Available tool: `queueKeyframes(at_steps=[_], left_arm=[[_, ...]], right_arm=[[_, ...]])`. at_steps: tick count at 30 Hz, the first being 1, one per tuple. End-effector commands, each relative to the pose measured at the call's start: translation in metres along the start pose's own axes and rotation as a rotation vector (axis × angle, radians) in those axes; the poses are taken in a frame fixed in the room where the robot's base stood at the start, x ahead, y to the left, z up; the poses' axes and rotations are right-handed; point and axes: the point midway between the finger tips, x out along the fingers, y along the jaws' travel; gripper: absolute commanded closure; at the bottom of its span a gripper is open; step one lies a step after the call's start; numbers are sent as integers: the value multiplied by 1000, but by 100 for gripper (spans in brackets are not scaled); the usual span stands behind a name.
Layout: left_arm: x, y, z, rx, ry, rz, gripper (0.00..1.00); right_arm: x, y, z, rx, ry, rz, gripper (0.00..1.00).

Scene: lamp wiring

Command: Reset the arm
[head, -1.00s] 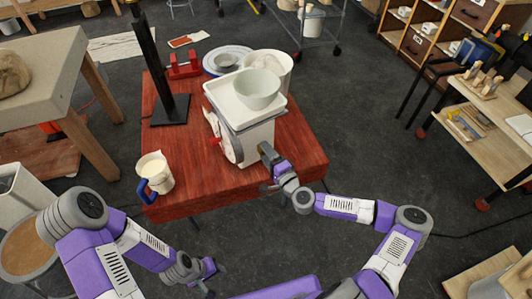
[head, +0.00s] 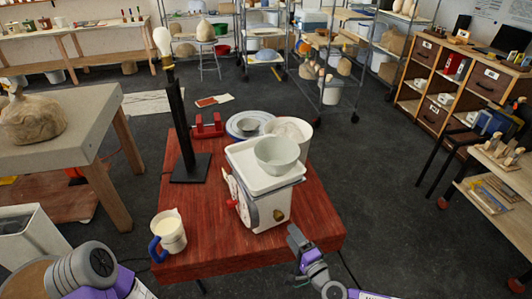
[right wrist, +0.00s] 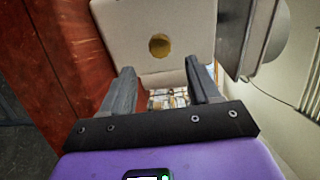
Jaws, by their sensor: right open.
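My right gripper (head: 298,240) is open and empty, just in front of the white scale (head: 273,208), by the near edge of the red table (head: 215,225). In the right wrist view its two fingers (right wrist: 160,72) stand apart with nothing between them. The scale's pale face with a brass-coloured knob (right wrist: 160,45) lies beyond the fingertips, apart from them. My left gripper is out of view; only part of my left arm shows at the lower left of the head view. A black lamp stand (head: 181,120) with a pale bulb (head: 163,40) on top stands upright on the table's left.
A grey-green bowl (head: 277,153) sits on the scale's tray. A white bucket (head: 293,128), a blue-rimmed plate (head: 245,122) and a red holder (head: 208,127) are behind. A white jug (head: 170,232) stands at the front left. Open floor (head: 385,215) lies right of the table.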

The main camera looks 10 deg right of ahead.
Motion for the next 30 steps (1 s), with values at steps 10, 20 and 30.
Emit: queueKeyframes(at_steps=[10,20,30], left_arm=[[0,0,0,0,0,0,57],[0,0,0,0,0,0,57],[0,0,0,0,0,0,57]], right_arm=[[-6,55,102,-40,-303,211,39],[-111,166,200,-284,-809,725,39],[-178,198,158,-541,-951,1085,39]])
